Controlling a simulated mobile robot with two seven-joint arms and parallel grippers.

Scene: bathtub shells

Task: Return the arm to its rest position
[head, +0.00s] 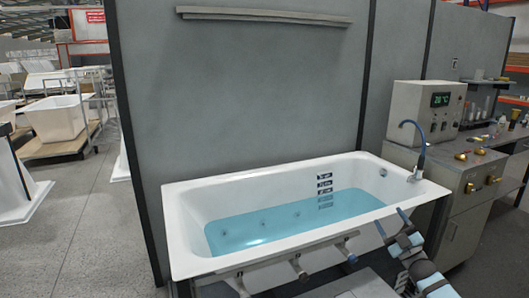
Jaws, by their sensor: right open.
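My right gripper (392,222) is open and empty at the lower right of the head view. Its fingers point up and left, in front of the tub's near right corner. Whether it touches the rim cannot be told. The white bathtub (176,231) stands in the middle, part filled with blue water (270,228). Dark level marks show on its inner back wall. My left gripper is not in view.
A grey partition (240,90) with a narrow shelf (265,16) stands behind the tub. A bench (462,211) with a control box (425,108) and a blue hose (421,140) is at the right. Open floor (90,225) lies at the left, before racks with white tubs (55,118).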

